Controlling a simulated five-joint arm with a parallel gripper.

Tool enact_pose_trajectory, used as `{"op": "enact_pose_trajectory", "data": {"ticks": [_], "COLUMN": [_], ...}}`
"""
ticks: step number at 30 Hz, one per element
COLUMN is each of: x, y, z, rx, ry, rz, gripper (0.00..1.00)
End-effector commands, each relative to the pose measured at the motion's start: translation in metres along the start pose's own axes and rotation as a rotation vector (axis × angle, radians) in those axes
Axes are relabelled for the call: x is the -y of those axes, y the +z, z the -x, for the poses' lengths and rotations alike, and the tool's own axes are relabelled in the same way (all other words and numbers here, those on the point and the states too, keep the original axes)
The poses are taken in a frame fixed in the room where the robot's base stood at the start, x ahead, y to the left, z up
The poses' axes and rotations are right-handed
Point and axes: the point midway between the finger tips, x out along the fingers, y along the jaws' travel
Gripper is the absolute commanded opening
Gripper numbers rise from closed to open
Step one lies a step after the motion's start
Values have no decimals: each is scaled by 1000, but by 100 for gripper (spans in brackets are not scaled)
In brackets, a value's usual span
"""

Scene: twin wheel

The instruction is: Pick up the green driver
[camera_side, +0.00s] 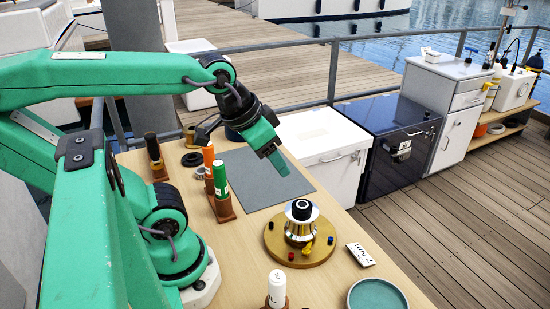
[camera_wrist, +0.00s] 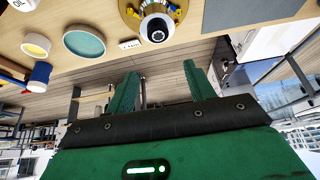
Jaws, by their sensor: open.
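The green driver (camera_side: 220,180) stands upright in a brown holder (camera_side: 223,207) on the table, in the side view. Its lower part is hidden in the holder. My gripper (camera_side: 278,165) is above the table, to the right of the green driver and higher, apart from it. In the wrist view my gripper (camera_wrist: 160,85) shows two green fingers spread apart with nothing between them. The green driver does not show in the wrist view.
An orange driver (camera_side: 209,158) stands just behind the green one; a black-topped one (camera_side: 153,148) stands left. A white one (camera_side: 277,284) is at the front. A metal winch on a gold disc (camera_side: 300,226) and a teal dish (camera_side: 375,296) are right. The grey mat (camera_side: 245,170) is bare.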

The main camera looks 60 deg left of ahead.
Motion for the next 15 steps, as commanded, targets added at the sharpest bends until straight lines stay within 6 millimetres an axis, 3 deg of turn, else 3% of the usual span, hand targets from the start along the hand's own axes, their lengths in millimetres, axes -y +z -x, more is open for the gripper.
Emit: {"op": "enact_pose_trajectory", "data": {"ticks": [8,15], "x": [25,67], "y": [3,15], "z": [-6,-14], "rx": [70,192], "ry": [-46,-97], "rz": [31,83], "gripper": [54,54]}}
